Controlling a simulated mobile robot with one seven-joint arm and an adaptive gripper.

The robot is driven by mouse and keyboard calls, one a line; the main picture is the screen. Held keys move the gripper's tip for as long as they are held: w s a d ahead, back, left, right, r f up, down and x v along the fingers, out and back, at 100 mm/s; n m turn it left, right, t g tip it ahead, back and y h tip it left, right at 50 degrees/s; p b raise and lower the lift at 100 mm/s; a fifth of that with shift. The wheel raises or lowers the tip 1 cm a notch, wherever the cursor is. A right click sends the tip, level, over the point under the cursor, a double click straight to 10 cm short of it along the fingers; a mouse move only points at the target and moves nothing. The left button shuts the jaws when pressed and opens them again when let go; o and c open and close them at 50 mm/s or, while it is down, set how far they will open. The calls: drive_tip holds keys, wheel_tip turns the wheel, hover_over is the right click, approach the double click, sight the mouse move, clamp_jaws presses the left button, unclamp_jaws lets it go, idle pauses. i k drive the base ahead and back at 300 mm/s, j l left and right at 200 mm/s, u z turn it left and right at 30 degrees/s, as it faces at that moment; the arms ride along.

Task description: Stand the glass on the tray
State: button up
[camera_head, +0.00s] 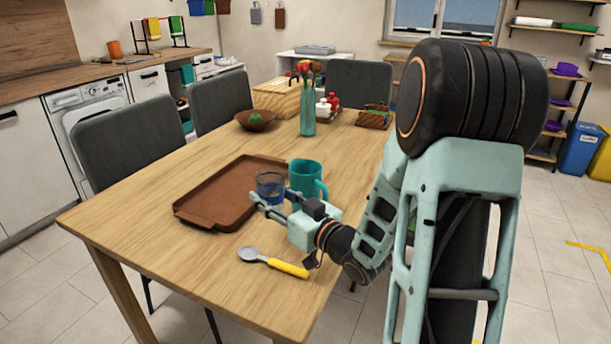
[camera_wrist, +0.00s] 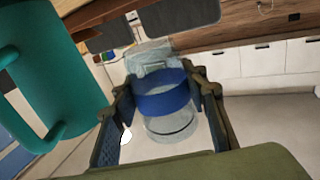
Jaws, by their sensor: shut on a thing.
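The glass (camera_head: 270,180), clear with a blue band, is in my gripper (camera_head: 271,201) at the right edge of the brown tray (camera_head: 205,194). The wrist view shows the glass (camera_wrist: 166,104) between both fingers, which close on its sides. It looks roughly upright in the head view. I cannot tell whether its base touches the tray or table, or hangs above them. The rest of the tray is empty.
A teal mug (camera_head: 307,177) stands close beside the glass, on its right; it also shows large in the wrist view (camera_wrist: 52,65). A spoon with a yellow handle (camera_head: 288,267) lies near the front edge. A bowl (camera_head: 255,121) and teal vase (camera_head: 308,117) stand farther back.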

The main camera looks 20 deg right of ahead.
sight(218, 206)
drive_tip(key=k+l, duration=0.3)
drive_tip(key=k, duration=0.15)
drive_tip(key=k+l, duration=0.25)
drive_tip(key=k, duration=0.2)
